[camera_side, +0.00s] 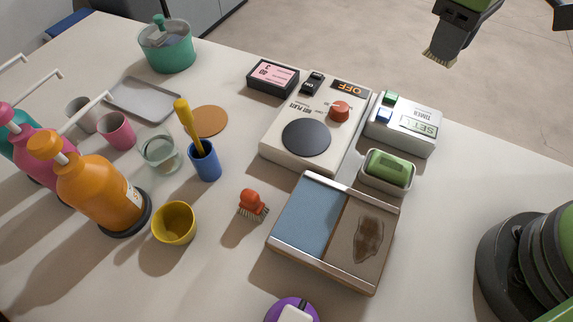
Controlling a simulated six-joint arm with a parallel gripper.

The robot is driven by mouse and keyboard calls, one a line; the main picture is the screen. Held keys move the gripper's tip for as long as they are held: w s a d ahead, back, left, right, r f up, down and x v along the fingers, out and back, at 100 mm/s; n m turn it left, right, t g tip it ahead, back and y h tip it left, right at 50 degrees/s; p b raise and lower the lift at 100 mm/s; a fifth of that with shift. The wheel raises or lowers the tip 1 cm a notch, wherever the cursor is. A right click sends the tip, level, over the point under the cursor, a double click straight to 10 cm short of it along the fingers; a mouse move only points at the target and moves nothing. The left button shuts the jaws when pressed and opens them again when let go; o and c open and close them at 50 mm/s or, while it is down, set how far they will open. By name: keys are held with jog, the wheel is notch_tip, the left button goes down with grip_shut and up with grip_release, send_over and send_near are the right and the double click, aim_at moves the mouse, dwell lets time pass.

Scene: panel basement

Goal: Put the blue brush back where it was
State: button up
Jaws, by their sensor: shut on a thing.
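My gripper (450,40) is at the top right, high above the floor side of the table in the picture. It is shut on a brush, whose pale tan bristles (439,59) point down below the fingers. The brush's handle is hidden by the fingers, so its colour cannot be told. A red brush (252,203) with pale bristles stands on the table, left of a tray with a blue half and a brown half (305,212). The brown half has a dark smear on it. No other brush shows.
A hot plate (283,161), a timer (412,140) and a green sponge in a dish (388,168) stand behind the tray. A blue cup (205,163), a yellow cup (174,224) and pump bottles (100,190) stand left. Bare table lies right of the tray.

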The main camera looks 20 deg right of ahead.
jog(key=w+a+f+n, duration=0.2)
jog(key=a+f+n, duration=0.1)
jog(key=a+n, duration=0.85)
jog(key=n, duration=1.1)
send_over(272, 180)
jog(key=shift+m, duration=0.25)
notch_tip(272, 180, down, 9)
jog(key=shift+f, duration=2.05)
jog(key=shift+f, duration=0.1)
jog(key=o, duration=1)
jog(key=shift+c, duration=0.2)
notch_tip(272, 180, up, 12)
